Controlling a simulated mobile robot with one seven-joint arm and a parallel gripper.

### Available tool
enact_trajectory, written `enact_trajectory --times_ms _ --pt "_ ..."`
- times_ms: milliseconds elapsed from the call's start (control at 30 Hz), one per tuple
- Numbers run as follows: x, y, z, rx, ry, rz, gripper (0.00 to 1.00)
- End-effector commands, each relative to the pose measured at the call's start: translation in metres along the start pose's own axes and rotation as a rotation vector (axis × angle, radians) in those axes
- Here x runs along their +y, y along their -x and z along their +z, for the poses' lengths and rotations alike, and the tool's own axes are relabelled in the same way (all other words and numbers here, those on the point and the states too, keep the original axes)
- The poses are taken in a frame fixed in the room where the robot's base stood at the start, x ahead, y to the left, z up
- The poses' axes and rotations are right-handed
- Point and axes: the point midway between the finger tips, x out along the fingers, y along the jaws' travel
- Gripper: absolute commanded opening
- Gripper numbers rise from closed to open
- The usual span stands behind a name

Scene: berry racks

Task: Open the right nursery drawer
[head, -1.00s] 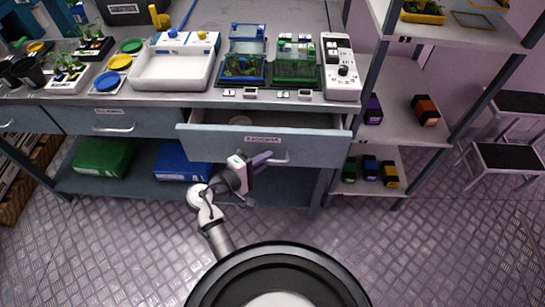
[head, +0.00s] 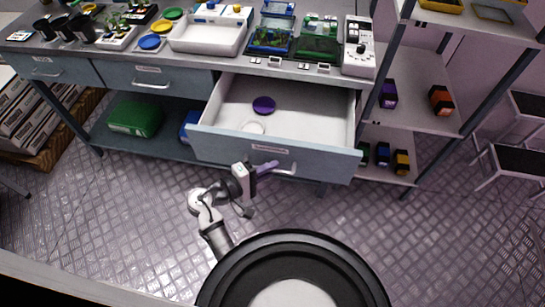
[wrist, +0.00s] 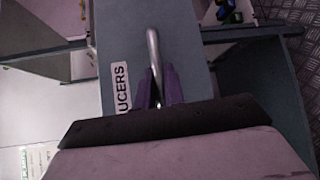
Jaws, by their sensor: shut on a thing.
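The right nursery drawer (head: 225,147) is pulled well out from the bench in the head view. Its white inside shows a purple disc (head: 264,105) and a white disc (head: 253,127). My gripper (head: 268,168) is at the drawer's front, at the left part of the metal handle (head: 285,171). In the wrist view the purple fingers of my gripper (wrist: 158,88) are shut around the handle bar (wrist: 153,52). A label reading "UCERS" (wrist: 121,88) shows on the drawer front beside it, its other letters hidden.
The bench top above holds a white tray (head: 208,47), plant boxes and a white control panel (head: 358,50). A shelf rack (head: 425,112) stands close on the right. A green box (head: 135,117) lies on the lower shelf. The floor in front is open.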

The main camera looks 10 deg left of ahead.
Motion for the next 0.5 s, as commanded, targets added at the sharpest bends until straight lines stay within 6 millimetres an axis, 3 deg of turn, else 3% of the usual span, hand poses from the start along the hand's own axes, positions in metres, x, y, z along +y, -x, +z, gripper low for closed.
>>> enact_trajectory --times_ms 200,500 --pt "-0.004 0.02 0.018 0.004 0.001 0.0 0.0" --pt "-0.007 0.027 0.025 0.003 -0.001 0.001 0.0"
